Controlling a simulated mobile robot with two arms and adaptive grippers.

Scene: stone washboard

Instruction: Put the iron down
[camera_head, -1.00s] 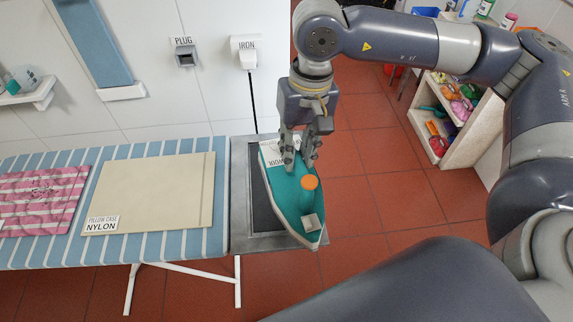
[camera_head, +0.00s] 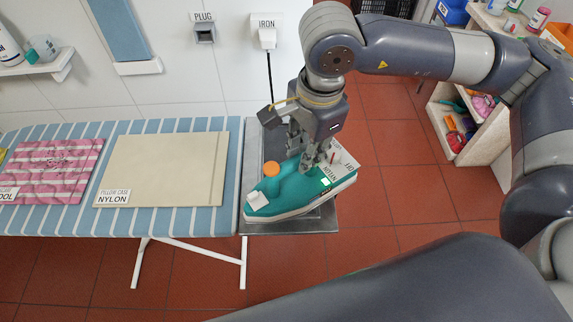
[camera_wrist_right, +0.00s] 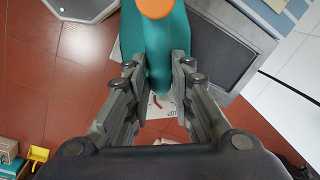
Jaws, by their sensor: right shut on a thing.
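The teal iron (camera_head: 292,193) has an orange knob on top and a white label on its right end. In the head view it is over the metal iron rest (camera_head: 252,185) at the right end of the ironing board; I cannot tell whether it touches the rest. My right gripper (camera_head: 317,158) is shut on the iron from above. In the right wrist view the two fingers (camera_wrist_right: 158,95) stand on both sides of the iron's teal handle (camera_wrist_right: 153,55). My left gripper is not in view.
The striped ironing board (camera_head: 235,150) holds a beige nylon pillow case (camera_head: 160,168) and a pink striped cloth (camera_head: 50,170). A plug socket (camera_head: 203,32) and an iron socket (camera_head: 264,38) with a hanging black cord are on the wall. A shelf (camera_head: 478,140) with colourful items stands at right.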

